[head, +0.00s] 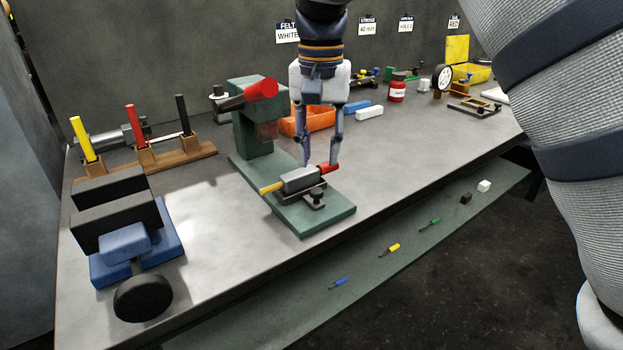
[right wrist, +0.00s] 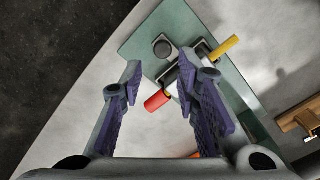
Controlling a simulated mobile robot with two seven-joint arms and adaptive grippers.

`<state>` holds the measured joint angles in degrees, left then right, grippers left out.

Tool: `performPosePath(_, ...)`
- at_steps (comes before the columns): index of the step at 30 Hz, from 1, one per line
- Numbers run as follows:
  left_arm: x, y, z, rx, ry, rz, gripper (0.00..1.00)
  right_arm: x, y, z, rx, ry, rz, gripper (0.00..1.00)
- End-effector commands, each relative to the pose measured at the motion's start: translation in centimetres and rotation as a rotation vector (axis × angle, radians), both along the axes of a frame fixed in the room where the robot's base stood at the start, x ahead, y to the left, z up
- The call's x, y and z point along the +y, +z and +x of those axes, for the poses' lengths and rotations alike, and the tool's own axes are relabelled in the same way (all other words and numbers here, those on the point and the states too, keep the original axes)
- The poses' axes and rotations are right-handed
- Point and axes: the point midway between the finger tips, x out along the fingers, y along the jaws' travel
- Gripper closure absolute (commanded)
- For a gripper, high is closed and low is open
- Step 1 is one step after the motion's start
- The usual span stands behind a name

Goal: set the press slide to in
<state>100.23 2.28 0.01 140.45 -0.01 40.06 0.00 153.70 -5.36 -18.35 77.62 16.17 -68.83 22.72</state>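The green press (head: 255,125) stands on the bench, with a red-ended lever (head: 262,90) at its top. On its green base (head: 315,217) sits the slide, a grey body (head: 299,179) with a yellow rod (head: 271,187) at the left and a red end (head: 330,168) at the right. My right gripper (head: 319,164) is open, pointing down at the red end. In the right wrist view, the red end (right wrist: 157,101) shows between the open fingers (right wrist: 158,82), closer to the right one, which hides part of the slide. Contact cannot be told. My left gripper is out of view.
A blue and black vise (head: 125,228) stands at the front left, near a wooden rack (head: 178,153) with coloured handles. An orange bin (head: 313,120), blue and white blocks (head: 369,112) and a red jar (head: 397,90) are behind the press. A lower shelf holds small coloured pieces.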

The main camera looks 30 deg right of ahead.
Motion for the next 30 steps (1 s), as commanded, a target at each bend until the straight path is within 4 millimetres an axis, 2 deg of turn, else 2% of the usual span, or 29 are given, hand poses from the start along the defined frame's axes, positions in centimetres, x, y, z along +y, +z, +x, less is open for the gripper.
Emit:
performPosePath(3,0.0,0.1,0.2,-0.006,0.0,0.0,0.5,0.0,-3.1,-0.1,0.004,-0.001,0.001,0.71)
performPosePath(9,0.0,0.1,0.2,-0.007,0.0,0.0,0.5,0.0,-6.4,0.0,0.001,0.001,0.0,0.71)
performPosePath(13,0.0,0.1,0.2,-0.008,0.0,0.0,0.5,0.0,-7.1,0.0,0.001,0.001,-0.001,0.71)
performPosePath(19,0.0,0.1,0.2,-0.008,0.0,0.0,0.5,0.0,-7.2,0.1,0.0,0.001,0.0,0.71)
performPosePath(20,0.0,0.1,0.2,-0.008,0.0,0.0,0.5,0.0,-7.2,0.1,0.0,0.001,0.0,0.75)
performPosePath(23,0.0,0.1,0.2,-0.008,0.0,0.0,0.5,0.0,-7.2,0.1,0.0,0.001,0.0,0.98)
performPosePath(30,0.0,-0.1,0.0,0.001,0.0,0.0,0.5,0.1,-7.3,0.4,0.002,0.002,0.001,1.0)
